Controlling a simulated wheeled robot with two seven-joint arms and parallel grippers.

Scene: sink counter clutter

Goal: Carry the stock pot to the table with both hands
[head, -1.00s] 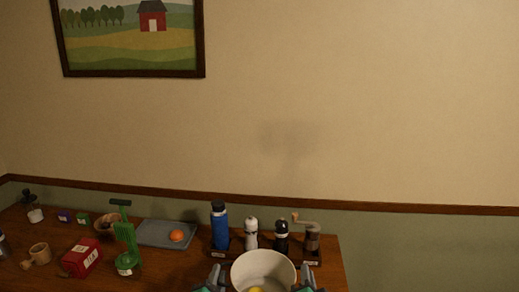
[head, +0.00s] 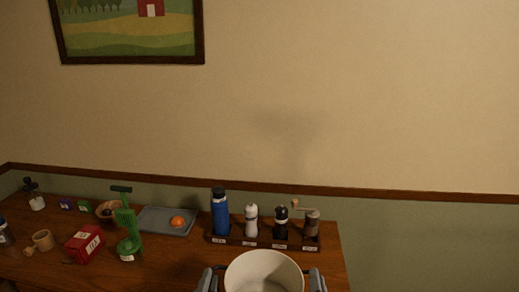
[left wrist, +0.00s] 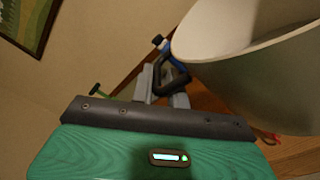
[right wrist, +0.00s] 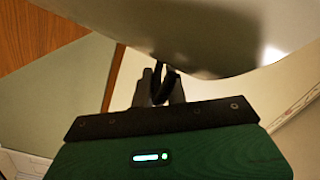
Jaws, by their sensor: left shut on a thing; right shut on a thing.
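The stock pot (head: 263,267), pale inside and open at the top, is at the bottom centre of the head view, in front of the wooden table's spice rack. My left gripper (head: 208,281) is at its left side and my right gripper (head: 317,281) at its right side. In the left wrist view my left gripper (left wrist: 170,88) is shut on a dark loop handle beside the pot wall (left wrist: 250,60). In the right wrist view my right gripper (right wrist: 162,88) is shut on the other dark handle, below the pot wall (right wrist: 190,35). The pot's underside is hidden in the head view.
The wooden table (head: 185,272) holds a rack (head: 262,243) with a blue bottle (head: 220,214) and several mills, a grey tray (head: 155,220) with an orange (head: 177,222), a green device (head: 127,235), and a red box (head: 84,243). Bare wood lies at the front, left of the pot.

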